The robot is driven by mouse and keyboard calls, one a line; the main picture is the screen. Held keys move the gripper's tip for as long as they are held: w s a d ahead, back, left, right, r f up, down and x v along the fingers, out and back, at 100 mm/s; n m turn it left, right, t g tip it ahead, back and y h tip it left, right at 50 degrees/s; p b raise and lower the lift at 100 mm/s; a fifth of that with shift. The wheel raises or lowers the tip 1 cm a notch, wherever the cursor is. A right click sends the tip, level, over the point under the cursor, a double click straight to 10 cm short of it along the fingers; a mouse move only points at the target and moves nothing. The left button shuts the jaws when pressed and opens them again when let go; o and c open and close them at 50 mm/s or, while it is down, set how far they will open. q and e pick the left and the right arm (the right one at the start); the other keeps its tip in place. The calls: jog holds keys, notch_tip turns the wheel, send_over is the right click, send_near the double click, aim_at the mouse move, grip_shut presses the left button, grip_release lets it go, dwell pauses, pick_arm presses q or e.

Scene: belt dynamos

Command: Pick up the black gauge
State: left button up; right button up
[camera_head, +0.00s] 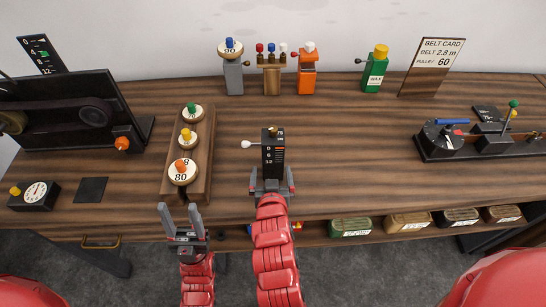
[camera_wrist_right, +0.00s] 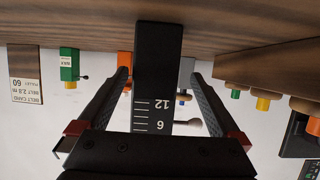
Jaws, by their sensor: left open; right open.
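The black gauge (camera_head: 273,151) stands upright near the middle of the table. It has white scale marks, a brass knob on top and a white-tipped lever out to the left. My right gripper (camera_head: 272,179) is open at its near side. In the right wrist view the gauge (camera_wrist_right: 158,75) lies between the two spread fingers of this gripper (camera_wrist_right: 160,90), with a gap on each side. Whether its lower part touches the gripper is hidden. My left gripper (camera_head: 179,211) is open and empty at the table's front edge, left of the gauge.
A wooden rack (camera_head: 203,160) with round knobbed discs stands left of the gauge. Grey (camera_head: 233,77), orange (camera_head: 307,78) and green (camera_head: 373,75) blocks stand at the back. A black dial box (camera_head: 35,195) is at far left.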

aim_at(274, 169)
jog(key=shift+w+d, duration=0.15)
jog(key=shift+w, duration=0.25)
jog(key=p+x, duration=0.2)
jog(key=x, duration=0.2)
jog(key=shift+d+f, duration=0.1)
jog(key=shift+d, duration=0.1)
jog(key=shift+w+f, duration=0.1)
jog(key=shift+w, duration=0.2)
jog(key=shift+c, duration=0.2)
grip_shut()
